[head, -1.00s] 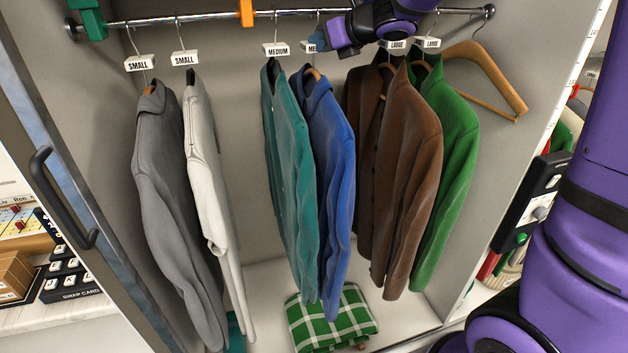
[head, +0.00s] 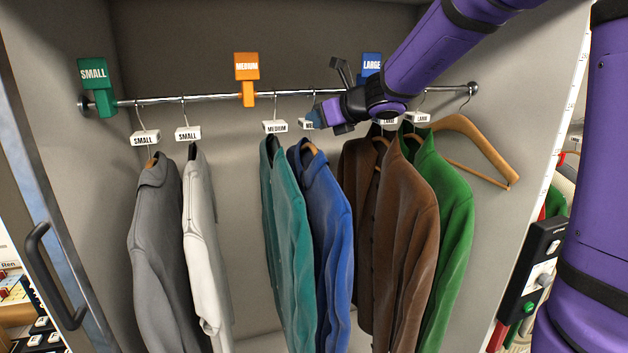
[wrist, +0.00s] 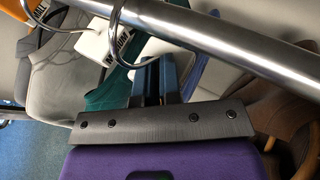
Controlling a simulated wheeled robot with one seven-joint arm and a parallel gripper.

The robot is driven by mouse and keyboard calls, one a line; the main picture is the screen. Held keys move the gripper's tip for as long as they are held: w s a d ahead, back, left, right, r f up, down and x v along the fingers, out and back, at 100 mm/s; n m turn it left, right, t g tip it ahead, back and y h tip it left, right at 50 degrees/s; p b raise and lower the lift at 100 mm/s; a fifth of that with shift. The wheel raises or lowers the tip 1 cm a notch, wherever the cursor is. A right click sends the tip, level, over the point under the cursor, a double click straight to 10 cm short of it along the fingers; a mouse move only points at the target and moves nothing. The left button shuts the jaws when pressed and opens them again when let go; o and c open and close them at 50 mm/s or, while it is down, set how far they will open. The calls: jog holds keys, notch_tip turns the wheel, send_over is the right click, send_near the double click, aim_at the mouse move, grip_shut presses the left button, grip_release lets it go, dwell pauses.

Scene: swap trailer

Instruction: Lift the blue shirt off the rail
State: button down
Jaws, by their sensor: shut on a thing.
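The blue shirt (head: 327,195) hangs on a wooden hanger at the middle of the rail (head: 205,98), between the teal shirt (head: 284,200) and a brown jacket (head: 410,210). Its white size tag is partly hidden by my gripper (head: 316,118). My gripper reaches in from the right, just below the rail, and is shut at the blue shirt's hanger hook. The hook still reaches up to the rail. In the wrist view the fingertips (wrist: 156,80) are close together under the rail (wrist: 225,45), with a strip of blue cloth (wrist: 212,78) beside them; the grip point itself is hidden.
Green SMALL (head: 93,78), orange MEDIUM (head: 247,70) and blue LARGE (head: 372,65) markers stand on the rail. Grey (head: 156,215) and white (head: 202,230) shirts hang left, a green one (head: 450,215) and an empty hanger (head: 485,145) right. A gap lies between white and teal.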

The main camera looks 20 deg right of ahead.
jog(key=shift+r, duration=0.15)
jog(key=shift+r, duration=1.3)
jog(key=shift+s+f, duration=0.1)
jog(key=shift+s, duration=0.25)
jog(key=shift+s, duration=0.15)
